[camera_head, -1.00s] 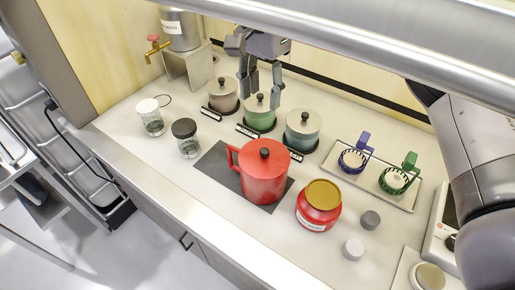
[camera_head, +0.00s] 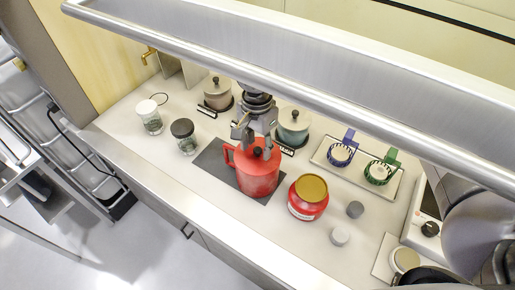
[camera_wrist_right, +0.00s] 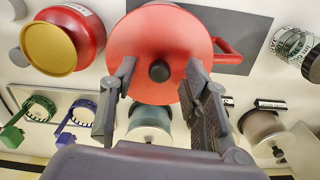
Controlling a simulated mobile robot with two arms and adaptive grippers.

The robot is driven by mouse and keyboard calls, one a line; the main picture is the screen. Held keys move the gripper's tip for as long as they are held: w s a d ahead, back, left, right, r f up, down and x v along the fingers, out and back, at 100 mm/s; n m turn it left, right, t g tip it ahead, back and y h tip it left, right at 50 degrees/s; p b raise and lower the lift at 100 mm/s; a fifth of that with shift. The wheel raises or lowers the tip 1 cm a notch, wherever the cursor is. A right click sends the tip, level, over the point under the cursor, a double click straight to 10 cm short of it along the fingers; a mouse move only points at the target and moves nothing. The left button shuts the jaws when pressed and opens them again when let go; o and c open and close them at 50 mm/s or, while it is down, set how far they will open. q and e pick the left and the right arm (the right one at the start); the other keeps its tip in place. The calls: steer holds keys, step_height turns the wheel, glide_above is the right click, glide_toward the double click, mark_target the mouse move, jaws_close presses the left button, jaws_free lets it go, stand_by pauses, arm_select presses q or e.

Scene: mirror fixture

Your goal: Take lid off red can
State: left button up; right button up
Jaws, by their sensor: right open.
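The red can (camera_head: 258,180) has a side handle and stands on a dark grey mat (camera_head: 211,160). Its red lid (camera_wrist_right: 150,38) with a round black knob (camera_wrist_right: 159,71) sits on top. My right gripper (camera_head: 255,143) is above the can, pointing down, and partly hides the lid in the head view. In the right wrist view the gripper (camera_wrist_right: 158,68) is open, with one finger on each side of the knob and gaps between. Whether the fingertips touch the lid is unclear. My left gripper is not in view.
A red jar with a gold lid (camera_head: 312,187) stands close right of the can. Lidded pots (camera_head: 293,126) line the back. Glass jars (camera_head: 185,135) are at left, a tray (camera_head: 322,151) with two cups at right. A metal rail crosses the upper view.

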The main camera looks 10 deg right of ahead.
steer(key=shift+f, duration=0.75)
jaws_close()
